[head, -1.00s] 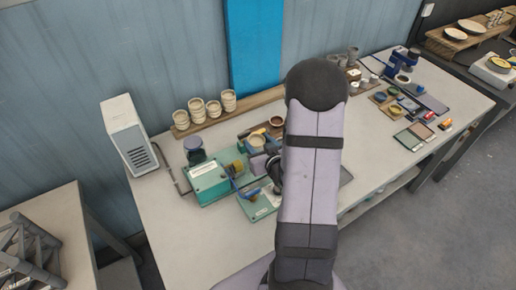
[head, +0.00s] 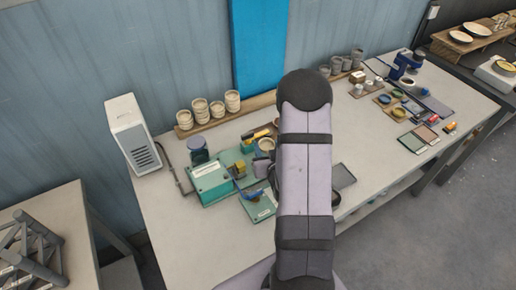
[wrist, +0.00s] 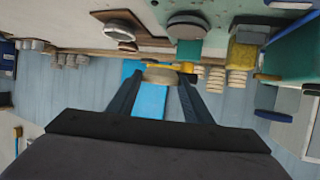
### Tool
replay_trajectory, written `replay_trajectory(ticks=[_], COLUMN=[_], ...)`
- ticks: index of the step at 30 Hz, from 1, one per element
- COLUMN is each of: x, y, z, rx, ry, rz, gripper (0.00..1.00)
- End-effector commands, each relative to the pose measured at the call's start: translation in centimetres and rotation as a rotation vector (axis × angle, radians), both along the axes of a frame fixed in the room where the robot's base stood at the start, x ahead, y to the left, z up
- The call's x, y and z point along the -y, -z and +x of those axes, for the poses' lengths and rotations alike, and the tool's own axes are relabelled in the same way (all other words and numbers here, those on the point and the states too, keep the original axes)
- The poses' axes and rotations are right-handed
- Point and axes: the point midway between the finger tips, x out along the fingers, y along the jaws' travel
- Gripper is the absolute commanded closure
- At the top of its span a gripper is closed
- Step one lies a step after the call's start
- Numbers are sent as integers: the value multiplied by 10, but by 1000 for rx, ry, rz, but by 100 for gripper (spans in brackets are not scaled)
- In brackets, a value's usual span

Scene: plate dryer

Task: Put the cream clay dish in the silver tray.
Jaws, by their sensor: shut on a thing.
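The cream clay dish (wrist: 160,76) is between the two fingertips of my gripper (wrist: 160,84) in the wrist view, and the gripper is shut on it. In the head view a cream round shape (head: 266,144) beside my arm looks like the same dish. My arm hides most of the gripper there. A flat dark grey tray (head: 343,176) lies right of my arm, partly hidden by it. It may be the silver tray, but I cannot tell for sure.
A green box (head: 210,181) and a white tower-like unit (head: 132,135) stand on the left of the table. Cream cups (head: 232,101) stand on a wooden board at the back. A yellow-and-black tool (head: 256,134) lies near the dish. Tiles and small pots crowd the right end.

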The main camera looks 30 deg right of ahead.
Motion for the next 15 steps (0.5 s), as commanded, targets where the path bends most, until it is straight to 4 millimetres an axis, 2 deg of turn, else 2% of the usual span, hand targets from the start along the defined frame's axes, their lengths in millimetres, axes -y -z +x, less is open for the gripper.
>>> replay_trajectory(ticks=[5, 8, 12, 15], x=[55, 87, 126, 147], y=[6, 6, 5, 2], z=[-11, -25, -53, -75], rx=[2, 2, 2, 4], ry=[244, 399, 615, 762], rz=[0, 0, 1, 2], gripper=[80, 80, 80, 80])
